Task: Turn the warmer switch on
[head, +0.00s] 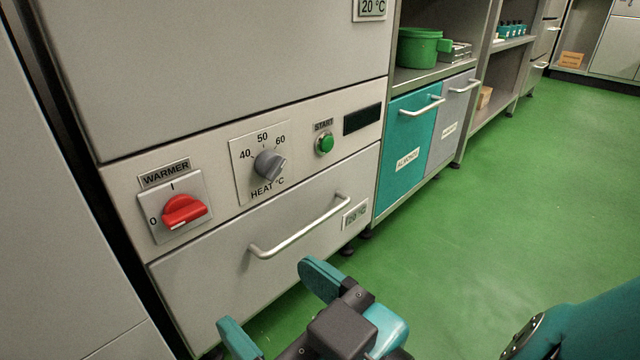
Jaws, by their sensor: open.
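The warmer switch (184,210) is a red rotary knob on a pale square plate under a WARMER label (165,173), at the left of the control panel. A 0 is printed at its left and an I above it. The knob's grip lies roughly sideways, in line with the 0 rather than the I. My gripper (278,308) is at the bottom middle of the head view, below and to the right of the switch and apart from it. Its two teal fingers are spread wide, with nothing between them.
Right of the switch are a grey heat dial (268,165), a green START button (325,143) and a dark display (362,119). A drawer handle (300,228) sticks out below the panel. Teal and grey bins (410,135) stand farther right. The green floor (500,190) is open.

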